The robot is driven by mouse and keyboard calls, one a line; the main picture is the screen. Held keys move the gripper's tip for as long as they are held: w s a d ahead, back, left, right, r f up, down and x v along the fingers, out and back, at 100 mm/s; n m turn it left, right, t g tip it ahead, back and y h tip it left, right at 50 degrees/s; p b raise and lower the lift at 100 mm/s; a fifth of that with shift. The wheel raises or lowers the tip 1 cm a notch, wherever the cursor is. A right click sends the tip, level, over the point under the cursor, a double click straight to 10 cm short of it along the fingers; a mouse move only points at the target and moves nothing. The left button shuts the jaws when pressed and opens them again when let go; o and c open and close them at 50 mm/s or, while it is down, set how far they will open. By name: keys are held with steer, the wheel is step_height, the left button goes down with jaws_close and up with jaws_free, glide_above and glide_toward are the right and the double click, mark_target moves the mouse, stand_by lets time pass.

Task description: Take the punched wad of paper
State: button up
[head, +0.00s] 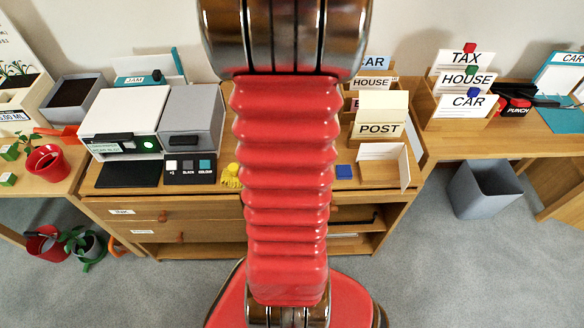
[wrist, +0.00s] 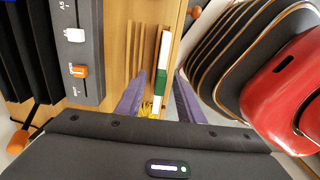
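In the wrist view a thin white, edge-on piece with a green band (wrist: 165,48) lies over a wooden surface; it may be the wad of paper, but no punched holes show. My gripper (wrist: 160,74) has two purple fingers, one on each side of this piece, with small gaps visible. It is open, and contact cannot be made out. In the head view my red arm covers the middle of the desk, and my gripper is not seen. A red and black punch (head: 515,106) labelled PUNCH stands on the right-hand desk.
A printer-like machine (head: 120,118) stands left on the middle desk. A grey bin (head: 487,188) is on the floor. In the wrist view, a slider panel (wrist: 80,55) is at left and yellow bristles (wrist: 147,107) lie near the fingers.

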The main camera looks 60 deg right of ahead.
steer(key=shift+w+a+f, duration=0.1)
steer(key=shift+f, duration=2.25)
steer(key=shift+c, duration=0.2)
jaws_close()
